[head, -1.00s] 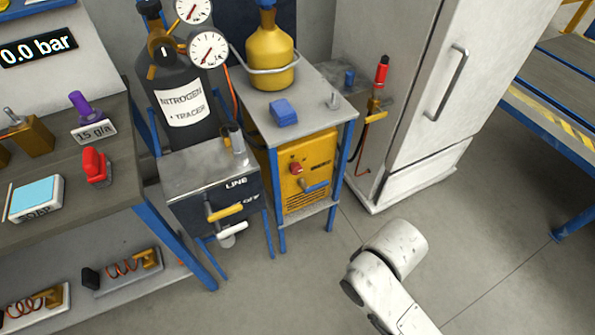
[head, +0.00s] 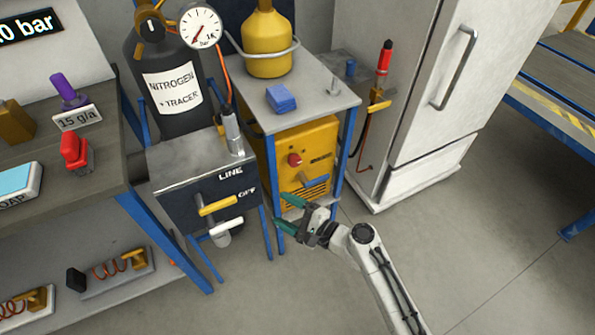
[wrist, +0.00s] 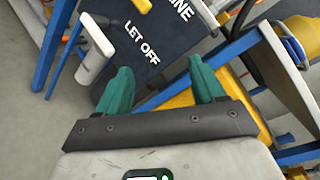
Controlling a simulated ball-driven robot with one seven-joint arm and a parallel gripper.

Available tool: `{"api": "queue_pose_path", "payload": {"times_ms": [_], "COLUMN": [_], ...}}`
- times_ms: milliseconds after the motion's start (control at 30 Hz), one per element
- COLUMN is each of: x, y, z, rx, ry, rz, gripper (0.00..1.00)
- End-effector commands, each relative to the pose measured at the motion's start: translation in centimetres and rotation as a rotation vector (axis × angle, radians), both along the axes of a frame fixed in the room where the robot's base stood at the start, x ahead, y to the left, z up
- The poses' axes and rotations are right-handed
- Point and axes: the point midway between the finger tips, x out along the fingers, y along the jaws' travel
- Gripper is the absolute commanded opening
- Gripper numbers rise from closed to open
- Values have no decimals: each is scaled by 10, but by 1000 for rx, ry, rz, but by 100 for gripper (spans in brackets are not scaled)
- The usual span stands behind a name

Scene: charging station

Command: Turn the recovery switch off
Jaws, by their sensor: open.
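A yellow machine (head: 322,140) stands on the lower shelf of a blue-legged stand. Its front carries a red knob (head: 294,160) and a blue lever (head: 316,181). Its label is too small to read, so I cannot tell which control is the recovery switch. My gripper (head: 288,211), with teal fingers, is open and empty, in front of and below the machine's lower left. In the wrist view the open fingers (wrist: 160,66) point toward the gap between the dark LINE panel and the stand; part of the yellow machine (wrist: 182,100) shows behind them.
The dark LINE box (head: 180,208) with yellow (head: 218,205) and white handles (head: 226,226) stands close left of my gripper. A blue stand leg (head: 272,190) is very near the fingers. A white fridge (head: 430,110) stands right. The floor (head: 450,250) at right is clear.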

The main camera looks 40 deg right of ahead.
Motion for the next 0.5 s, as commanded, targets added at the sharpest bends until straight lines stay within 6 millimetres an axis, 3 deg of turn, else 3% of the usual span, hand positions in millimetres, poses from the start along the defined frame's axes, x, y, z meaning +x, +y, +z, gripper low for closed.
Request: {"api": "queue_pose_path", "payload": {"times_ms": [33,100,200,300,500], "x": [8,13,16,15,21], "y": [-24,-53,-86,-107,-120], "z": [-10,-16,-26,-34,-37], "rx": [132,309,510,640,714], "ry": [-19,-44,-72,-92,-104], "rz": [-105,-234,-379,-470,-519], "gripper": [69,69,69,69,69]}}
